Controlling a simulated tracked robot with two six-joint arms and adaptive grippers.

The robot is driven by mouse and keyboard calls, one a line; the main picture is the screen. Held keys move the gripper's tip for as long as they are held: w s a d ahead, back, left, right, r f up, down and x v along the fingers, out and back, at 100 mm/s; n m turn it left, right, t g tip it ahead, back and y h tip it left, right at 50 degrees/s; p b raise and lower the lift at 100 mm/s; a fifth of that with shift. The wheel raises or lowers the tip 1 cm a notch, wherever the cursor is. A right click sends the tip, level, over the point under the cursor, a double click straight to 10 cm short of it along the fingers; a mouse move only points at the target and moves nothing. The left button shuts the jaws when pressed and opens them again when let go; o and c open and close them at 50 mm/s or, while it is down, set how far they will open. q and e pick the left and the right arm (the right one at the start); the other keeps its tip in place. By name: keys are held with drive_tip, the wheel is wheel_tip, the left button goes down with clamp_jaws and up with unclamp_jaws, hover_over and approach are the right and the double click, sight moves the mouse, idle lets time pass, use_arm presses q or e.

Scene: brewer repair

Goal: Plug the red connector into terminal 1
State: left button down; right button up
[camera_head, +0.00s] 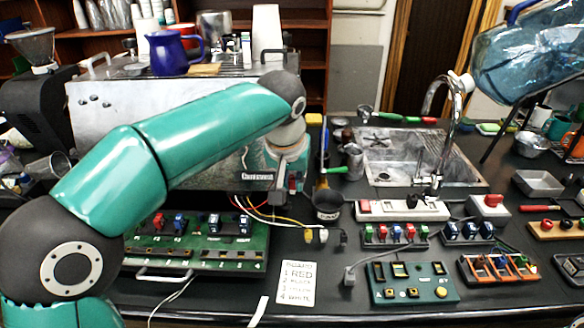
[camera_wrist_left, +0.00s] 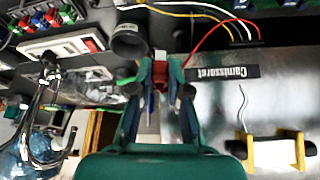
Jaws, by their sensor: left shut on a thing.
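My left gripper (camera_head: 285,182) is at the end of the teal arm, above the counter in front of the steel brewer. In the left wrist view the gripper (camera_wrist_left: 160,72) is shut, and the red wire (camera_wrist_left: 208,38) runs to its fingertips. My right gripper is not in view.
Loose yellow, white and black wire plugs (camera_head: 323,236) lie right of the board. A label card (camera_head: 298,283) lists RED beside 1. A dark cup (camera_head: 327,206), a power strip (camera_head: 403,210) and another green module (camera_head: 412,284) stand to the right. The sink (camera_head: 415,155) is behind.

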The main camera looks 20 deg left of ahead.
use_arm(q)
drive_tip(key=s+a+f, duration=0.5)
drive_tip(key=s+a, duration=0.3)
drive_tip(key=a, duration=0.2)
drive_tip(key=n, duration=0.2)
hover_over(206, 251)
drive_tip(key=s, duration=0.1)
drive_tip(key=shift+y, duration=0.4)
wheel_tip(206, 251, down, 6)
drive_tip(key=b, duration=0.4)
drive_tip(key=shift+s+d, duration=0.1)
drive_tip(key=shift+d, duration=0.05)
drive_tip(key=shift+r, duration=0.1)
drive_tip(key=shift+f+b, duration=0.8)
drive_tip(key=shift+b, duration=0.3)
idle(1.0)
drive_tip(key=c, duration=1.1)
unclamp_jaws()
drive_tip(key=shift+o, duration=0.2)
drive_tip(key=shift+r, duration=0.1)
